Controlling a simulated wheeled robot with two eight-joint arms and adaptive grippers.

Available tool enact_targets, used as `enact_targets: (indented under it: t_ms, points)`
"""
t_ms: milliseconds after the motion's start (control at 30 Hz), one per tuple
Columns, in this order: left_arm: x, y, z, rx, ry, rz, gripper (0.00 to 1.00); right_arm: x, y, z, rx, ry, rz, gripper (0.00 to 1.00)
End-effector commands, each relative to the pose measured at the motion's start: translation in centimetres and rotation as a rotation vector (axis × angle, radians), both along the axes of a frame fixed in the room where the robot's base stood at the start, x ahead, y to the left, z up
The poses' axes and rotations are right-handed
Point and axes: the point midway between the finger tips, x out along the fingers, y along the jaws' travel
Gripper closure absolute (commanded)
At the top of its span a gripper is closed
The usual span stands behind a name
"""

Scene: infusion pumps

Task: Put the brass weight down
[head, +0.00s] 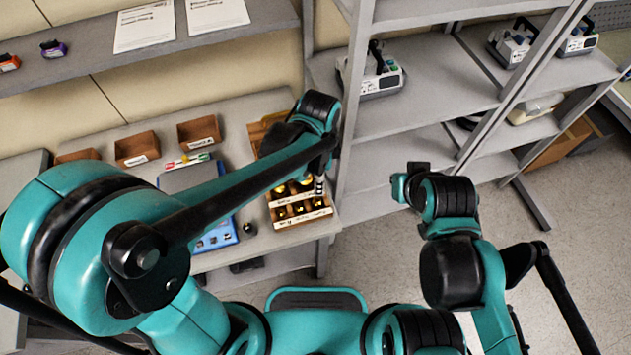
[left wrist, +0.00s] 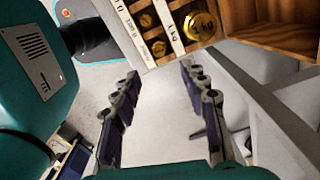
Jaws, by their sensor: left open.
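Several brass weights (head: 299,208) sit in a labelled wooden box (head: 304,222) at the right end of the counter in the head view. In the left wrist view, a large brass weight (left wrist: 200,27) lies in a compartment beside a "1 kg" label, with smaller ones (left wrist: 158,48) next to it. My left gripper (left wrist: 160,85) is open and empty, its fingers apart near the box's labelled front edge. In the head view my left gripper (head: 320,182) is over the box's right side, partly hidden by my arm. My right gripper (head: 404,186) is away from the counter; its fingers are unclear.
Small brown bins (head: 199,131), a blue-edged panel (head: 216,237) and coloured markers (head: 187,160) are on the counter. A grey shelf rack (head: 430,75) with pumps (head: 379,80) stands close to the box's right. Open floor (head: 400,260) lies in front.

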Motion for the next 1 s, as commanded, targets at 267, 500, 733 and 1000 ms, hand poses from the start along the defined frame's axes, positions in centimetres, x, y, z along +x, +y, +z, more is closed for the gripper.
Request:
enact_targets:
  t_ms: [267,500,733,1000]
  points:
    - [0.0,0.6,0.9,-0.007,-0.014,0.038,0.56,0.0,0.0,0.1,0.0,0.0,0.0,1.0]
    - [-0.9,6.8,5.0,-0.101,-0.173,0.476,0.56,0.0,0.0,0.1,0.0,0.0,0.0,1.0]
    - [-3.2,13.8,8.0,-0.275,-0.368,1.034,0.56,0.0,0.0,0.1,0.0,0.0,0.0,1.0]
    - [-5.1,17.7,8.9,-0.437,-0.492,1.393,0.56,0.0,0.0,0.1,0.0,0.0,0.0,1.0]
